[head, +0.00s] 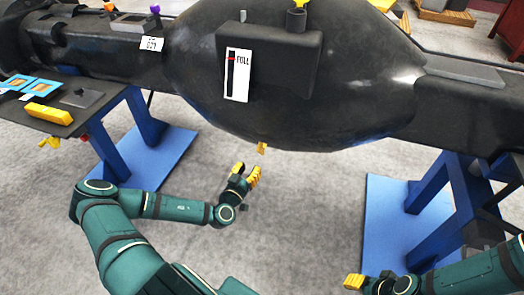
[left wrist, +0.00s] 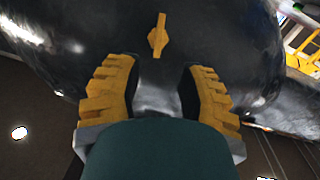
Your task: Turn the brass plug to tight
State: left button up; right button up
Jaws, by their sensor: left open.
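The brass plug (head: 262,148) sticks down from the underside of the big black casting (head: 200,60). In the left wrist view the plug (left wrist: 158,37) shows as a yellow-gold piece with a narrow bar, roughly upright in the picture. My left gripper (head: 247,173) is below the plug and apart from it. Its yellow fingers are spread and empty, and in the left wrist view the plug is beyond the gap between the fingertips (left wrist: 160,68). My right gripper (head: 355,281) is low at the right, partly cut off; its finger gap is not clear.
A gauge marked FULL (head: 237,75) is on the casting's front. Blue stands (head: 150,125) carry the casting at left and right. A dark side shelf (head: 75,122) at left holds a yellow block (head: 48,113). Grey floor between the stands is clear.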

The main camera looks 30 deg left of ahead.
aim_at(260, 150)
pick_arm(q)
jog(key=w, duration=0.3)
jog(key=w+a+b, duration=0.1)
jog(key=w, duration=0.5)
jog(key=shift+w+a+b, duration=0.15)
jog(key=shift+w+b, duration=0.15)
jog(key=shift+w, duration=0.1)
grip_shut()
